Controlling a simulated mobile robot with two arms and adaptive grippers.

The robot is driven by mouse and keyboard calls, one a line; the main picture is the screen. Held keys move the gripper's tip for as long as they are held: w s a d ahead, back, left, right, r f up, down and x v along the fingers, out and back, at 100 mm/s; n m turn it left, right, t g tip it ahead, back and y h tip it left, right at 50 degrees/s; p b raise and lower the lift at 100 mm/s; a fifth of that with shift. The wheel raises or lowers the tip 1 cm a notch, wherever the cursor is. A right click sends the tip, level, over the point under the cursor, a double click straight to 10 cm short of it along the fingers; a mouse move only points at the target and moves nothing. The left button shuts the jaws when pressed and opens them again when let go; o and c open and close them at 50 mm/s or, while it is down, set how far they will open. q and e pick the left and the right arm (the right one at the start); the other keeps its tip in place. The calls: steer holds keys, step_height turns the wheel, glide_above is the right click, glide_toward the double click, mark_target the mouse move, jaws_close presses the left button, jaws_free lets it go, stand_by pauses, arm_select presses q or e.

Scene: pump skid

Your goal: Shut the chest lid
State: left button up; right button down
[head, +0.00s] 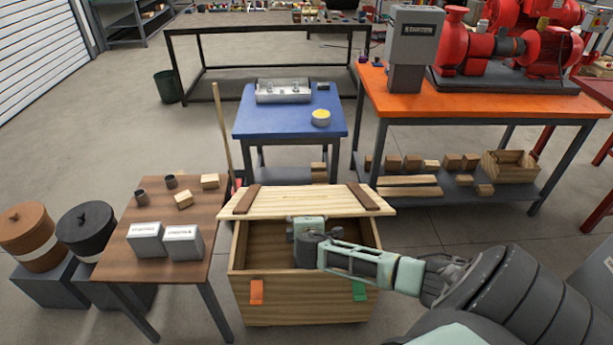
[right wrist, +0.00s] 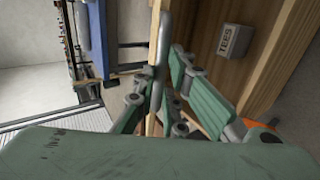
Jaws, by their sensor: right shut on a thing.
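The wooden chest (head: 300,312) stands on the floor in the middle of the head view. Its pale plank lid (head: 300,199), with two dark battens, is raised, and the dark inside shows below it. My right gripper (head: 308,230) reaches in from the right over the chest opening to the lid's front edge. A small grey box marked TEES (right wrist: 235,41) shows inside the chest. My left gripper is not in view.
A brown table (head: 140,215) with white boxes, cups and wood blocks stands close to the chest's left. A blue table (head: 290,122) is behind it. An orange bench (head: 475,105) with red pumps is at back right. An orange tag and a green tag mark the chest's front.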

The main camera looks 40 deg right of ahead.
steer(key=s+a+f+b, duration=0.2)
steer(key=f+b, duration=0.4)
steer(key=f, duration=0.4)
steer(key=s+a+f+b, duration=0.2)
steer(key=f+b, duration=0.4)
steer(key=f, duration=0.4)
steer(key=shift+s+a+f, duration=0.15)
steer(key=shift+s+f, duration=0.15)
steer(key=shift+s, duration=0.4)
steer(key=c, duration=1.8)
jaws_free()
steer(key=shift+f, duration=0.1)
steer(key=v, duration=1.2)
